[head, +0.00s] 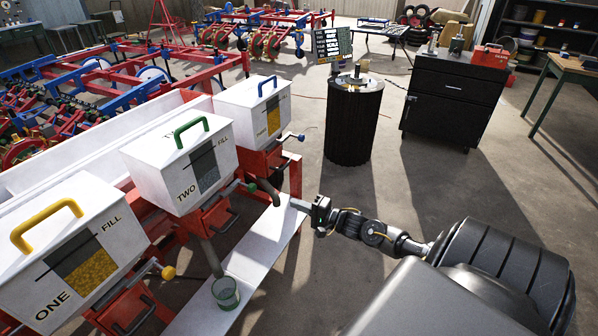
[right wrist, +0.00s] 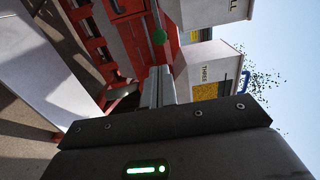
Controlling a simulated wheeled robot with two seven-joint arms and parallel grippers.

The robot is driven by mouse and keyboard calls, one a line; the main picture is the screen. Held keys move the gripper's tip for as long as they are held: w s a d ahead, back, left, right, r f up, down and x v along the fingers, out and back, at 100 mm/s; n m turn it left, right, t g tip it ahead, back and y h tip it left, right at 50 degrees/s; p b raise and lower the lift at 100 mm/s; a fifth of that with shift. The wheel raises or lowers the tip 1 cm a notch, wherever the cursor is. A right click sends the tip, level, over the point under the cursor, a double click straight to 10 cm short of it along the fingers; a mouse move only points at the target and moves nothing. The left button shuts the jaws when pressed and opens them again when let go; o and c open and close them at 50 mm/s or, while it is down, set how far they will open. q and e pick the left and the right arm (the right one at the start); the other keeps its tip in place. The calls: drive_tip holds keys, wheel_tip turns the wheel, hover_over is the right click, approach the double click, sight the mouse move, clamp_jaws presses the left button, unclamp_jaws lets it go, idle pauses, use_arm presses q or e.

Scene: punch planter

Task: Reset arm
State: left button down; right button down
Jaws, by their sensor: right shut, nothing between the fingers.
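My right gripper (head: 296,204) reaches in from the right in the head view, over the far end of the white shelf board (head: 207,323). Its fingers are shut and empty; the right wrist view shows them pressed together (right wrist: 159,86), pointing toward the red frame and hopper THREE (right wrist: 206,66). My left gripper is not in view. A greenish clear cup (head: 226,293) stands upright on the board below a grey spout (head: 211,258), well apart from my right gripper. Its contents cannot be made out clearly.
White hoppers ONE (head: 75,262), TWO (head: 185,165) and THREE (head: 255,111) line the left, with coloured handles and levers. A black drum (head: 353,120) and black cabinet (head: 453,98) stand behind. Dark specks (right wrist: 262,92) show beside hopper THREE. Open floor lies right of the board.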

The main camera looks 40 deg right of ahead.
idle(0.4)
